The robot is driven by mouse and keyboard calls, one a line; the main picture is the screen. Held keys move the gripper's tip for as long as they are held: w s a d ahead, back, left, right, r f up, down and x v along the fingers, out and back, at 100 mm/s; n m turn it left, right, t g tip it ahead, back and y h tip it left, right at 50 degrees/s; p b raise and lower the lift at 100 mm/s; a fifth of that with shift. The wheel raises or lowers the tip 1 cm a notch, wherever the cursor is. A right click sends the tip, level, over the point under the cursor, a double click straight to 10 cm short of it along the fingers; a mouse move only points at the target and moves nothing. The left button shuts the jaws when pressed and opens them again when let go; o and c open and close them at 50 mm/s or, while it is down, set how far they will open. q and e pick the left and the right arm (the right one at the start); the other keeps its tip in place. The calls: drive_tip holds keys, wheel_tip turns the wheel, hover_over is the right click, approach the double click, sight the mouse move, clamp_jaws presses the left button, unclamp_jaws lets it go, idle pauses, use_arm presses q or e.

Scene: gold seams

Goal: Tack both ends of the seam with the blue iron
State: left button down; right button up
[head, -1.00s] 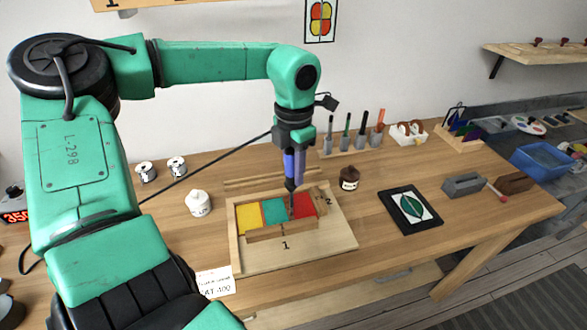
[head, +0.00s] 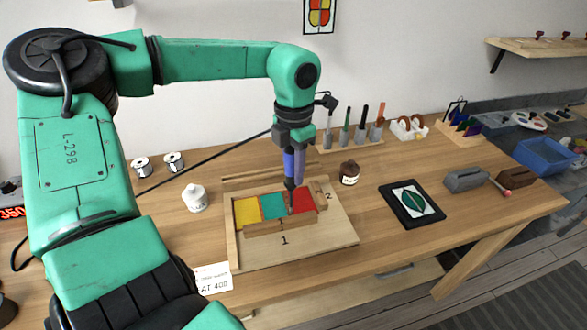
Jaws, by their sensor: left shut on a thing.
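My left gripper (head: 294,142) points down over the workboard and is shut on the blue iron (head: 289,163). The iron is upright, with its dark tip down at the far part of the seam between the teal glass piece (head: 272,207) and the red glass piece (head: 304,201). I cannot tell whether the tip touches the seam. A yellow glass piece (head: 246,212) lies left of the teal one. The pieces sit between wooden strips on the pale board (head: 310,237), marked 1 in front and 2 at right. My right gripper is not in view.
A white bottle (head: 195,198) stands left of the board and a dark jar (head: 349,173) behind its right side. Several irons stand in a rack (head: 349,145) at the back. A black-framed leaf panel (head: 411,204) lies to the right. Bare table separates it from the board.

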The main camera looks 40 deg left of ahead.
use_arm(q)
drive_tip(key=shift+f+b, duration=0.6)
idle(0.7)
idle(1.8)
wheel_tip(320, 180, up, 6)
drive_tip(key=p, duration=0.4)
idle(0.4)
